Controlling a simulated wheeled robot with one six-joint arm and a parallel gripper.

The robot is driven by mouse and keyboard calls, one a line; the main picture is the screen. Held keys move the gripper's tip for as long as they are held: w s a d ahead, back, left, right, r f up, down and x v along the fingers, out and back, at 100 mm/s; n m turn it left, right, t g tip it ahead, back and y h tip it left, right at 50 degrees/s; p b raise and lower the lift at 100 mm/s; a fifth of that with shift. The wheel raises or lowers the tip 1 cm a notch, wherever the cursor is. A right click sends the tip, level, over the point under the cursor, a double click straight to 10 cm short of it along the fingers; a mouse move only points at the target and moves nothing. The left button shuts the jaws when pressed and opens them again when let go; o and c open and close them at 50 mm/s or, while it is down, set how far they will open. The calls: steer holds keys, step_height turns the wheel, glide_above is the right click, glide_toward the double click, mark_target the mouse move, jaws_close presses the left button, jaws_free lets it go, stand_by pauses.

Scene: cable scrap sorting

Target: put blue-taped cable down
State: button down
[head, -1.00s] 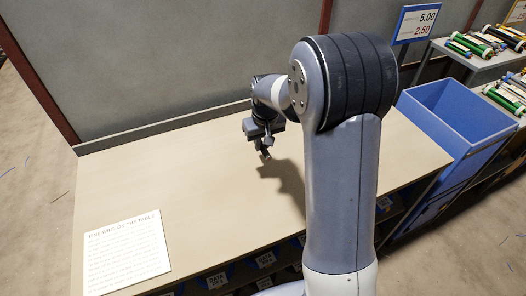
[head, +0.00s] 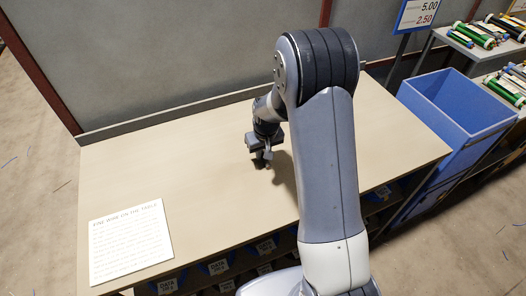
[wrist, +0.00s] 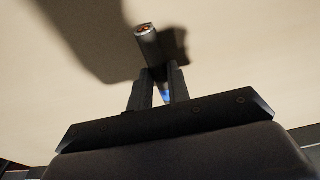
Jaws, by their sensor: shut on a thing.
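My gripper (head: 264,160) is low over the middle of the wooden table (head: 190,170). In the wrist view, my gripper (wrist: 158,88) is shut on a short dark cable (wrist: 149,42) with copper strands showing at its far end. A bit of blue tape (wrist: 166,96) shows between the fingers. The cable's shadow lies on the tabletop beside it. I cannot tell whether the cable touches the table. The near part of the cable is hidden by my gripper, and in the head view the cable is too small to make out well.
A paper sheet (head: 131,242) lies at the table's front left. A blue bin (head: 457,112) stands right of the table. Shelves with cable bundles (head: 478,36) and a price sign (head: 415,14) are at the far right. Labelled bins (head: 219,268) sit under the front edge. The tabletop around my gripper is clear.

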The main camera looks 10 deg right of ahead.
steer(key=c, duration=1.3)
jaws_free()
steer(key=shift+f, duration=0.1)
steer(key=shift+c, duration=0.2)
